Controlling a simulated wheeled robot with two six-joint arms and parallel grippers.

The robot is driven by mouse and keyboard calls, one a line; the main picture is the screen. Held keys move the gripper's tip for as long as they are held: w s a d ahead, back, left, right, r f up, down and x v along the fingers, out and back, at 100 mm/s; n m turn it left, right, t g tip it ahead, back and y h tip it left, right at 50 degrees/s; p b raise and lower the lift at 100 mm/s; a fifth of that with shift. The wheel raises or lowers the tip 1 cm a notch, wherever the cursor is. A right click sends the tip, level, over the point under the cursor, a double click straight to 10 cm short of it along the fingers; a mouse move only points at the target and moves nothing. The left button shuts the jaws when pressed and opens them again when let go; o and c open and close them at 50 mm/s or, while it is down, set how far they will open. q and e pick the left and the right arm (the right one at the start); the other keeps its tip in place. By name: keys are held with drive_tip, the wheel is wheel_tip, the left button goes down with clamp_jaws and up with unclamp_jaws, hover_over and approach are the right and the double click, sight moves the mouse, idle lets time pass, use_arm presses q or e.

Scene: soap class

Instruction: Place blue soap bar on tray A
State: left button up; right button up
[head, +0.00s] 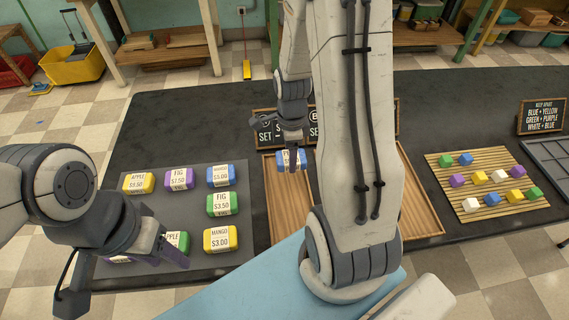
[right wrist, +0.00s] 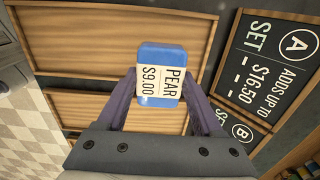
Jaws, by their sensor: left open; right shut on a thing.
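My right gripper (head: 291,150) is shut on a blue soap bar (right wrist: 173,57) labelled "PEAR $9.00". The bar also shows in the head view (head: 284,161), above the far part of the left wooden tray. Sign A (right wrist: 285,45) stands at the end of that tray, so it is tray A (head: 284,225); it also shows in the right wrist view (right wrist: 60,35). I cannot tell the exact gap between bar and tray. My left gripper (head: 165,250) is open near the green soap bar (head: 184,240), partly hiding it.
Yellow (head: 139,187), purple (head: 179,175), blue (head: 221,171) and green (head: 222,199) soap bars lie on a grey mat. The second tray (head: 422,210) is beside tray A, partly hidden by my right arm. Small cubes sit on a slatted mat (head: 487,205) at the right.

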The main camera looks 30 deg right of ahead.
sight(285, 164)
drive_tip(key=shift+w+a+f, duration=0.15)
drive_tip(key=shift+w+f, duration=0.15)
drive_tip(key=shift+w, duration=0.2)
drive_tip(key=shift+w+a+f, duration=0.15)
drive_tip(key=shift+w+f, duration=0.15)
drive_tip(key=shift+w, duration=0.15)
drive_tip(key=shift+f, duration=2.05)
drive_tip(key=shift+f, duration=0.2)
drive_tip(key=o, duration=1.5)
drive_tip(key=shift+c, duration=0.2)
drive_tip(key=shift+r, duration=0.1)
